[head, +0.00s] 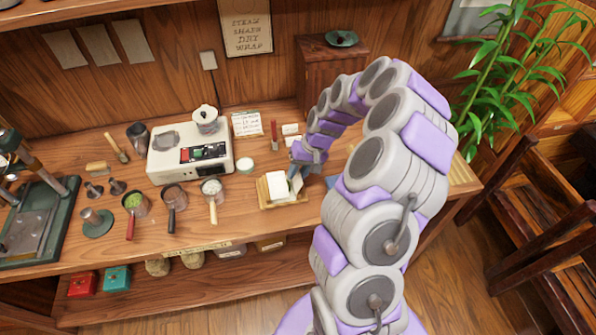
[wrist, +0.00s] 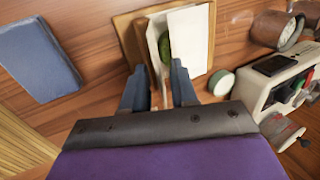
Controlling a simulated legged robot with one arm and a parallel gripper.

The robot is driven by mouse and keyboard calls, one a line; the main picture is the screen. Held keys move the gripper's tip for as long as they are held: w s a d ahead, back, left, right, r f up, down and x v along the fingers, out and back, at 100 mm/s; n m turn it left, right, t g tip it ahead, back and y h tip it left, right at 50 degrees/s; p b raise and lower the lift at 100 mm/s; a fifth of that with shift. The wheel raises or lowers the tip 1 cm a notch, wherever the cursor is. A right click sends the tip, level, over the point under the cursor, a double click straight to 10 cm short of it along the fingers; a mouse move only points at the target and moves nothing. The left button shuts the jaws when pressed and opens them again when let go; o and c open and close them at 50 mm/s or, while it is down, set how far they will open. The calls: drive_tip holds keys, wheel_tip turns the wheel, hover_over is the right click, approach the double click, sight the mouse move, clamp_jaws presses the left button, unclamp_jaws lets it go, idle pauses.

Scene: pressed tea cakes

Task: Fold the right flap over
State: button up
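A white paper wrapper (head: 277,186) lies on a wooden tray (head: 265,203) at the counter's middle right. In the wrist view, one broad white part of the wrapper (wrist: 190,38) lies on one side, and a narrower flap (wrist: 154,50) stands up on the other. A strip of something dark green (wrist: 164,47) shows between them; most of it is hidden. My gripper (wrist: 157,70) has its two fingers apart, with the raised flap's near end between them. I cannot tell whether either finger touches the paper. In the head view my gripper (head: 296,175) is at the tray's right side.
A folded blue cloth (wrist: 38,58) lies beside the tray. A small round jar (wrist: 221,82) stands on the tray's other side, near the white steamer machine (head: 190,152). Several handled cups line the counter front. Bare wood lies between cloth and tray.

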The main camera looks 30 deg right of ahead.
drive_tip(key=shift+d, duration=0.1)
clamp_jaws()
